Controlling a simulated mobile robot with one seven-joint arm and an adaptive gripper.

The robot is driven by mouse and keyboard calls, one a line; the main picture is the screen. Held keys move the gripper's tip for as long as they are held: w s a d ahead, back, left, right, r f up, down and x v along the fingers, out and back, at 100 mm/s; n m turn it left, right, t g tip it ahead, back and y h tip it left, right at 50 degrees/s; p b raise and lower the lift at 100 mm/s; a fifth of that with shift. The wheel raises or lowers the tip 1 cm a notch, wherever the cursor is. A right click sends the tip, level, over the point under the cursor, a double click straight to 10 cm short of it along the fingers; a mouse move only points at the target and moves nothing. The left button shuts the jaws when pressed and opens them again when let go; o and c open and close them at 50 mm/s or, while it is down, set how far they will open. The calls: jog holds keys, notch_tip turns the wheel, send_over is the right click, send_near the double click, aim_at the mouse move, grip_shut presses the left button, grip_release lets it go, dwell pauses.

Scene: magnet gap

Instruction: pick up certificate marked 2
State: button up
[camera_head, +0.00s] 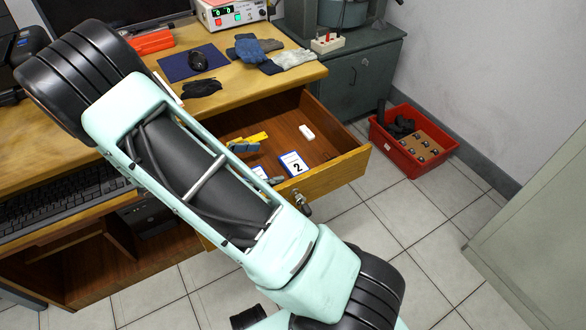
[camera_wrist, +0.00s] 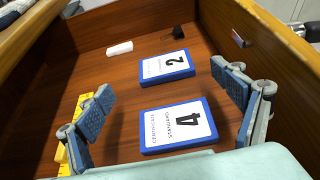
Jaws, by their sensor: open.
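The certificate marked 2 (camera_head: 293,164) is a white card with a blue border, lying flat in the open wooden drawer. In the wrist view the certificate marked 2 (camera_wrist: 165,69) lies beyond a similar certificate marked 4 (camera_wrist: 178,127), with a strip of drawer floor between them. My gripper (camera_wrist: 165,88) is open and empty, its blue-padded fingers spread wide to the left and right of the cards. The certificate marked 4 is nearer the wrist. In the head view my arm hides part of the drawer and most of the certificate marked 4.
The drawer's front wall (camera_head: 335,172) and side walls stand around the cards. A white block (camera_wrist: 119,48), a small black item (camera_wrist: 178,33) and a yellow object (camera_wrist: 70,150) also lie in the drawer. A red crate (camera_head: 412,142) stands on the floor to the right.

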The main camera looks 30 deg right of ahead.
aim_at(298, 161)
jog(key=x, duration=0.3)
jog(key=shift+d+f+b, duration=0.15)
jog(key=shift+b, duration=0.15)
jog(key=x, duration=0.1)
jog(key=b+x, duration=0.1)
jog(key=x, duration=0.1)
jog(key=b+x, duration=0.1)
jog(key=shift+s+d+f, duration=0.15)
jog(key=shift+s+f, duration=0.1)
jog(key=shift+f, duration=0.2)
jog(key=shift+d, duration=0.35)
jog(key=c, duration=1.2)
jog(key=shift+c, duration=0.2)
